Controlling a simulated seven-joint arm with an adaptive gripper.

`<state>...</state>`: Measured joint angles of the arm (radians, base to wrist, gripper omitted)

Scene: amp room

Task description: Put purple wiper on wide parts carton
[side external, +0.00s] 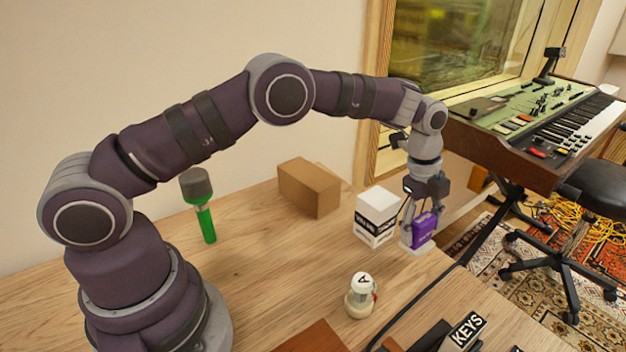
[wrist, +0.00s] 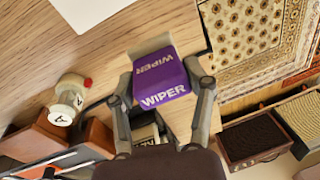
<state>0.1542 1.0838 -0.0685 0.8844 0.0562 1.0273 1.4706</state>
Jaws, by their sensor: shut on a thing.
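The purple wiper (side external: 424,229) is a small block with white WIPER lettering, and it also shows in the wrist view (wrist: 160,76). My gripper (side external: 421,222) points down and is shut on it, with one finger on each side in the wrist view (wrist: 161,90). The wiper is at the right edge of the table, just right of a white box; its exact height above the table is hard to tell. A plain brown carton (side external: 309,188), wider than it is tall, stands at the back of the table near the wall.
The white box (side external: 377,217) with black lettering stands between wiper and brown carton. A green-handled tool (side external: 204,212) stands at left. A pale jar marked A (side external: 360,296) and a KEYS box (side external: 466,331) are in front. A small pale piece (side external: 418,249) shows beneath the wiper.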

